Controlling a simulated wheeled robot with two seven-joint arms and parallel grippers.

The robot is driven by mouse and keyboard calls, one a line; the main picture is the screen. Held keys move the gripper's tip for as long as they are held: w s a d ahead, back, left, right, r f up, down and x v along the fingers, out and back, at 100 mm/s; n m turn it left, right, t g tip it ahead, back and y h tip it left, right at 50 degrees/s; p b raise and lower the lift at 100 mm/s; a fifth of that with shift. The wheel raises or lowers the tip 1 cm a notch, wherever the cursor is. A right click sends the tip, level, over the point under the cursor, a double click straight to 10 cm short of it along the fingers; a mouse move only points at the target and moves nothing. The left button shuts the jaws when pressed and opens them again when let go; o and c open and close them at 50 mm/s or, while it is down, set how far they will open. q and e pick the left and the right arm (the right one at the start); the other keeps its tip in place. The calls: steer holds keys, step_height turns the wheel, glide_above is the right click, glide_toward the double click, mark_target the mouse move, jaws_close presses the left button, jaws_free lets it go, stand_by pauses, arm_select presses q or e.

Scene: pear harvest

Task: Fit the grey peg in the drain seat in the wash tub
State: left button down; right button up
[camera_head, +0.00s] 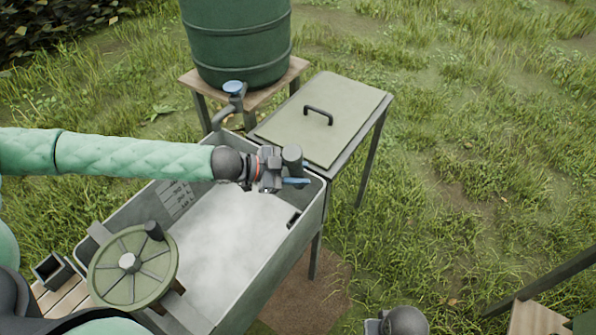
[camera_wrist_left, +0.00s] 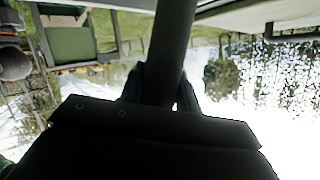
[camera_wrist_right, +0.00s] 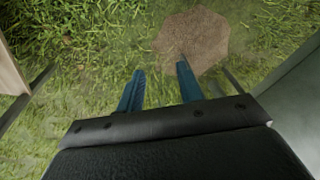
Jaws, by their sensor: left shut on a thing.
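The grey peg (camera_head: 292,154) is a short cylinder held upright in my left gripper (camera_head: 294,175), above the far right corner of the wash tub (camera_head: 258,278). In the left wrist view the peg (camera_wrist_left: 168,50) is a dark cylinder between the fingers. My left gripper is shut on it. The tub holds cloudy whitish water, and I cannot make out the drain seat. My right gripper (camera_wrist_right: 160,80) is open and empty over grass and a brown ground patch, outside the tub.
A round green spoked wheel with a knob (camera_head: 130,265) stands at the tub's near left end. A tap (camera_head: 233,95) and a green barrel (camera_head: 237,40) are behind the tub. A green-topped table with a handle (camera_head: 330,110) adjoins the far right. Grass lies open to the right.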

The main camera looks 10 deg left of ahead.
arm_select(q)
steer(key=shift+r+p, duration=1.25)
steer(key=shift+p, duration=0.15)
arm_select(e)
step_height(320, 180, down, 12)
steer(key=shift+w+d, duration=0.2)
stand_by(0.5)
